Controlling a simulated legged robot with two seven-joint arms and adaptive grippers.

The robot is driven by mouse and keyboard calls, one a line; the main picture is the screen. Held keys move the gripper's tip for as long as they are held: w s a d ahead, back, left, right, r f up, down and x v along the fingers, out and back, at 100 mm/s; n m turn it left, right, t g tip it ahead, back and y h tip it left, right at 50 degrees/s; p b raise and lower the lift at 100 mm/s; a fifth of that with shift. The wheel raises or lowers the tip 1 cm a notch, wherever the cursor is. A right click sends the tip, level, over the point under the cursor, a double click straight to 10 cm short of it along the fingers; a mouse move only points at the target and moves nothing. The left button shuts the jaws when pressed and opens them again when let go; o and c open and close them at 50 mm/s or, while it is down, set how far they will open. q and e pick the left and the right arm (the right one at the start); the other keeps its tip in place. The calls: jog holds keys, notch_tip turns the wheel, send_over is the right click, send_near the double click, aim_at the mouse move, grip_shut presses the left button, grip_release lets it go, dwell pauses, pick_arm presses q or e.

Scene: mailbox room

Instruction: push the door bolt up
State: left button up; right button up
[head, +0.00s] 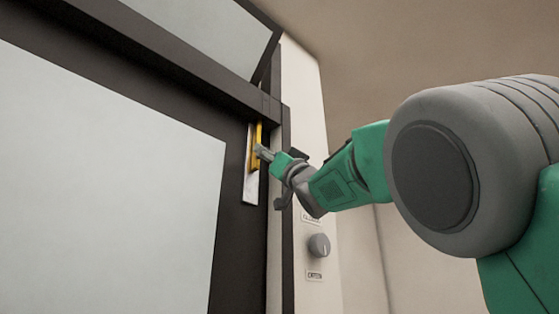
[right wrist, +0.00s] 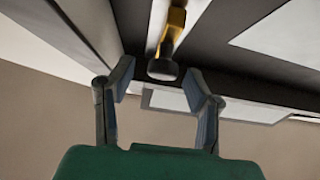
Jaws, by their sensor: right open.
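The door bolt (head: 258,133) is a yellow bar on a pale plate (head: 250,190), upright on the dark door frame near the door's right edge. My right gripper (head: 264,153) reaches in from the right, with its fingertips at the bolt. In the right wrist view, the yellow bolt (right wrist: 176,24) ends in a round dark-and-grey knob (right wrist: 163,69). The open right gripper (right wrist: 158,82) has one finger on each side of the knob in the picture. I cannot tell whether a finger touches it. My left gripper is out of view.
The door (head: 100,160) has a large pale panel in a dark frame, with a dark crossbar (head: 180,60) above. A grey round knob (head: 319,245) with small labels sits on the cream wall strip below my right arm. Plain beige wall lies behind the arm.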

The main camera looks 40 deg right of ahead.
jog(key=s+r+v, duration=0.1)
jog(key=v, duration=0.5)
jog(key=shift+d, duration=0.1)
jog(key=shift+w, duration=0.15)
dwell(0.3)
